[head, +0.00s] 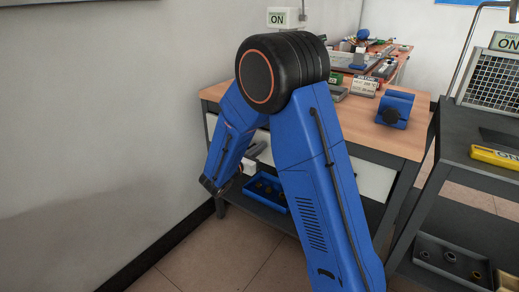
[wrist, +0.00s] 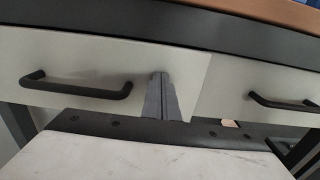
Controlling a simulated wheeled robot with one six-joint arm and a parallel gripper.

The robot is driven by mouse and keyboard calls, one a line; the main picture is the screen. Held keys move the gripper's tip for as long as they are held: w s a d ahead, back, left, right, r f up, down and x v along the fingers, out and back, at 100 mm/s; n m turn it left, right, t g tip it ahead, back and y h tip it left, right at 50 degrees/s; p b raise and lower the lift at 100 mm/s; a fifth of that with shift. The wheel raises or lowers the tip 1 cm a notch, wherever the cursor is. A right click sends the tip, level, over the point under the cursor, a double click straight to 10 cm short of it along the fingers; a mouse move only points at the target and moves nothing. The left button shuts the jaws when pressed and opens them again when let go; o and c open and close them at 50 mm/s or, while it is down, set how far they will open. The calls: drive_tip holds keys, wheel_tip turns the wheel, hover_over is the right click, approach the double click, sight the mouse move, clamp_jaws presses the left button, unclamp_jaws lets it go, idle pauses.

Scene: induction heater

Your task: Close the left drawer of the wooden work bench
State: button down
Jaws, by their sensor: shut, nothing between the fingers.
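The wooden work bench (head: 220,92) stands against the wall, with two pale drawer fronts under its top. In the wrist view the left drawer (wrist: 90,60) fills the left and middle, with a dark bar handle (wrist: 75,86). My gripper (wrist: 160,97) is shut and empty, in front of this drawer's right end, right of the handle. I cannot tell whether its fingers touch the front. In the head view my arm hides most of this drawer.
The right drawer (wrist: 255,88) has its own dark handle (wrist: 283,102). A blue tray (head: 268,193) sits on the lower shelf. A dark metal table (head: 475,168) stands close on the right. A pale surface (wrist: 140,160) fills the bottom of the wrist view.

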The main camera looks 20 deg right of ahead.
drive_tip(key=x, duration=0.4)
drive_tip(key=shift+w+r, duration=0.1)
drive_tip(key=shift+d, duration=0.1)
